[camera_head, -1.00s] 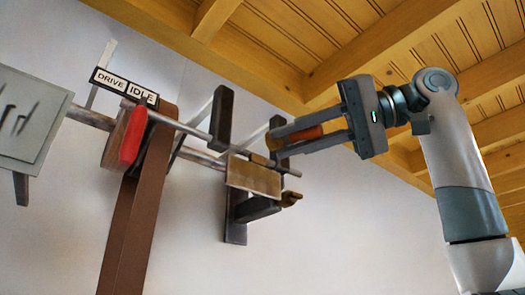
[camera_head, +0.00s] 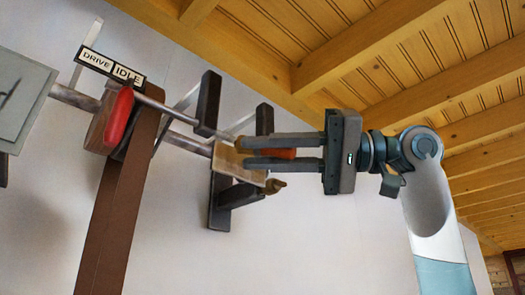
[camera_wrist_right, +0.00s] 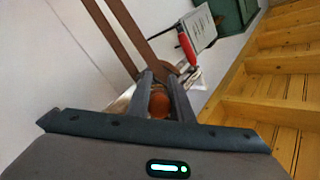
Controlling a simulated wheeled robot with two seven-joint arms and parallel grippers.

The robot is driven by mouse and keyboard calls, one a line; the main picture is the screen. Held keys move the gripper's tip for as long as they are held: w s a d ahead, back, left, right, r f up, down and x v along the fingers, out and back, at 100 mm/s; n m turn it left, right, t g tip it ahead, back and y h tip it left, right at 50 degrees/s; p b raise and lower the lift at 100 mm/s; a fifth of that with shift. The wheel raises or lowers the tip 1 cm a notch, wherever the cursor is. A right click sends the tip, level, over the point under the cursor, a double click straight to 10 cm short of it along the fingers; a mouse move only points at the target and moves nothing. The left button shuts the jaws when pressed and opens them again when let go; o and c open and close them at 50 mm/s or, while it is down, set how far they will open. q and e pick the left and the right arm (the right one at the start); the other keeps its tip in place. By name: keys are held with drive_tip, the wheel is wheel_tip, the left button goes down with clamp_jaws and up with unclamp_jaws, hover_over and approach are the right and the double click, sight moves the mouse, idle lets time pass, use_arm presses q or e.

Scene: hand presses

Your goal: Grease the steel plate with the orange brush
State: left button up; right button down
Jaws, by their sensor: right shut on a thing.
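The orange brush (camera_head: 283,153) is held between the fingers of my right gripper (camera_head: 243,153), which is shut on it. In the right wrist view, the brush (camera_wrist_right: 158,104) also shows between the fingers of that gripper (camera_wrist_right: 159,78). A tan, flat plate (camera_head: 226,162), likely the steel plate, sits on the wall-mounted press. My right fingertips overlap the plate's upper right part in the head view. The brush's head is close to the plate, but I cannot tell whether it touches. My left gripper is not in view.
A red handle (camera_head: 117,117) and a "DRIVE IDLE" sign (camera_head: 111,65) are left of the plate, by a brown post (camera_head: 120,200). Dark brackets (camera_head: 208,103) stand close around the plate. A grey panel (camera_head: 18,95) is at far left. Wall below right is clear.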

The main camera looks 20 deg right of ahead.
drive_tip(key=shift+w, duration=0.2)
drive_tip(key=shift+w+a+p, duration=0.2)
drive_tip(key=shift+w+a, duration=0.15)
drive_tip(key=shift+w, duration=0.5)
drive_tip(key=shift+w+a+p, duration=0.25)
drive_tip(key=shift+w+a, duration=0.05)
drive_tip(key=shift+w, duration=0.6)
drive_tip(key=shift+w+a+p, duration=0.2)
drive_tip(key=shift+w+a, duration=0.15)
drive_tip(key=shift+w, duration=0.5)
drive_tip(key=shift+w+a+p, duration=0.2)
drive_tip(key=shift+w+p, duration=0.1)
drive_tip(key=shift+w, duration=0.2)
drive_tip(key=shift+d, duration=0.1)
drive_tip(key=shift+w+d+p, duration=0.25)
drive_tip(key=shift+d+p, duration=0.15)
drive_tip(key=shift+d, duration=0.45)
drive_tip(key=shift+w+d+p, duration=0.25)
drive_tip(key=shift+d+p, duration=0.1)
drive_tip(key=shift+d, duration=0.5)
